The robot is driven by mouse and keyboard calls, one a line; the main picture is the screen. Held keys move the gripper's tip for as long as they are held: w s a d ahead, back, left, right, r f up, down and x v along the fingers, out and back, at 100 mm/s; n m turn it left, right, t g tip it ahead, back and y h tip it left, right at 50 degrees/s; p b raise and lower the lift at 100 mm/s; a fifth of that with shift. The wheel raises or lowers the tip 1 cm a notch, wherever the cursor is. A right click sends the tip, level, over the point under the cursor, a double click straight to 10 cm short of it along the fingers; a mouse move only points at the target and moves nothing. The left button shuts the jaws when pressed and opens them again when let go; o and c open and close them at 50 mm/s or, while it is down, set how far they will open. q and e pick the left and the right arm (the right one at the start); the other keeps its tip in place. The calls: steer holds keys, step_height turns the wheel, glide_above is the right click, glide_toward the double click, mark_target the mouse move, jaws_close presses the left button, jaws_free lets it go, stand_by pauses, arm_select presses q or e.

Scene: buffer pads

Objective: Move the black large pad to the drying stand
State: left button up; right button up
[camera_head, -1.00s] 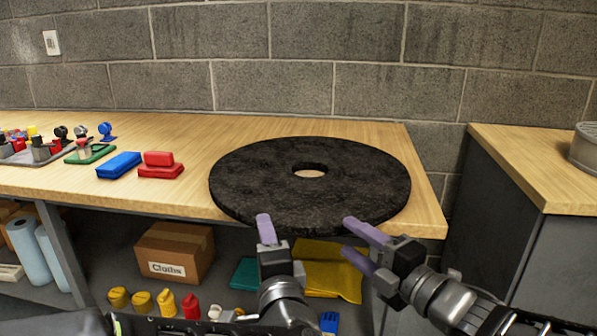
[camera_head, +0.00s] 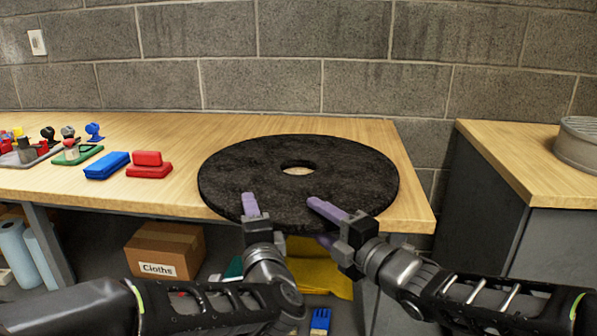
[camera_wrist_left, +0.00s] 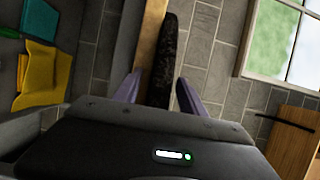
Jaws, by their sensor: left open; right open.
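The black large pad (camera_head: 345,165), a thick dark disc with a centre hole, lies flat on the wooden bench and reaches its front edge. My left gripper (camera_head: 250,205) is at the pad's front edge. In the left wrist view the pad (camera_wrist_left: 168,60) shows edge-on, in line with the gap between my open left fingers (camera_wrist_left: 155,92). My right gripper (camera_head: 322,222) is open at the front edge, to the right of the left one. One right finger is over the pad and the other is lower, partly hidden. I cannot tell contact. No drying stand is recognisable.
Blue (camera_head: 107,165) and red (camera_head: 148,164) blocks lie left of the pad on the bench (camera_head: 180,195). A cardboard Cloths box (camera_head: 165,250) and yellow cloths (camera_head: 318,270) are below. A separate cabinet (camera_head: 520,150) with a round metal container (camera_head: 580,143) stands right, across a gap.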

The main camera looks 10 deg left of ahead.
arm_select(q)
steer(key=shift+w+a, duration=0.1)
steer(key=shift+w, duration=0.15)
arm_select(e)
steer(key=shift+w+a, duration=0.2)
arm_select(q)
steer(key=shift+c, duration=0.6)
arm_select(e)
steer(key=shift+c, duration=0.6)
arm_select(q)
jaws_close()
arm_select(e)
jaws_close()
